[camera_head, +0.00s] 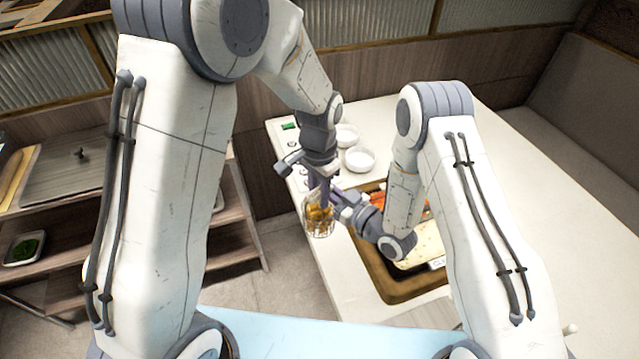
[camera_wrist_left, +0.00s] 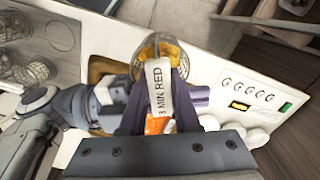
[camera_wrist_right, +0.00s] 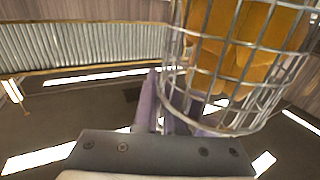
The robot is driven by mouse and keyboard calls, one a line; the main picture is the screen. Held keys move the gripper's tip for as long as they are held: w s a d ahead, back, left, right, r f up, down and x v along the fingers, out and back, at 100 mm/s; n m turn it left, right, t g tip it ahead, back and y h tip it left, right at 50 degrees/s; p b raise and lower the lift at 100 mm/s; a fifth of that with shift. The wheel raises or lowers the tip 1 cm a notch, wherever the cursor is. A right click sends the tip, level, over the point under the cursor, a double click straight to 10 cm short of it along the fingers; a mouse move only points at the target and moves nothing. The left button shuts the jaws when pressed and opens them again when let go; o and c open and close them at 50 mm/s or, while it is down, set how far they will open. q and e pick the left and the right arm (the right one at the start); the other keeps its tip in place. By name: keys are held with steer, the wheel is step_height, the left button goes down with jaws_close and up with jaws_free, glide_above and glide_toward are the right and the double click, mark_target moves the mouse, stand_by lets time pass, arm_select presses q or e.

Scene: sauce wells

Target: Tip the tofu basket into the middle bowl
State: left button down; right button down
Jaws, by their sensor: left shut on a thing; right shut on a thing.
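The wire tofu basket (camera_head: 318,219), with golden tofu pieces, hangs upright below my grippers, over the counter's left edge. My left gripper (camera_head: 322,185) is shut on the basket's handle, whose white tag (camera_wrist_left: 158,88) reads "3 MIN RED" in the left wrist view. My right gripper (camera_head: 338,202) is shut at the basket's side; its exact grip is partly hidden. The basket (camera_wrist_right: 235,65) fills the upper right of the right wrist view. White bowls stand behind: a near one (camera_head: 360,160) and a farther one (camera_head: 347,135). Which is the middle bowl I cannot tell.
A wooden-rimmed tray (camera_head: 400,290) with orange and pale food lies right of the basket, partly behind my right arm. A control panel (camera_wrist_left: 255,95) runs along the counter edge. Several empty wire baskets (camera_wrist_left: 35,70) show in the left wrist view. Shelves (camera_head: 240,215) stand left.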

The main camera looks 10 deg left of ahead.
arm_select(q)
steer(key=shift+w+d+r, duration=0.1)
steer(key=shift+w+d, duration=0.1)
steer(key=shift+w, duration=0.1)
steer(key=c, duration=0.6)
jaws_free()
steer(key=shift+o, duration=0.2)
steer(key=shift+s, duration=0.1)
steer(key=shift+a+r, duration=0.1)
step_height(320, 180, up, 11)
steer(key=s+h, duration=0.1)
steer(key=s, duration=2.2)
steer(key=shift+f+n, duration=0.2)
steer(key=shift+n, duration=0.2)
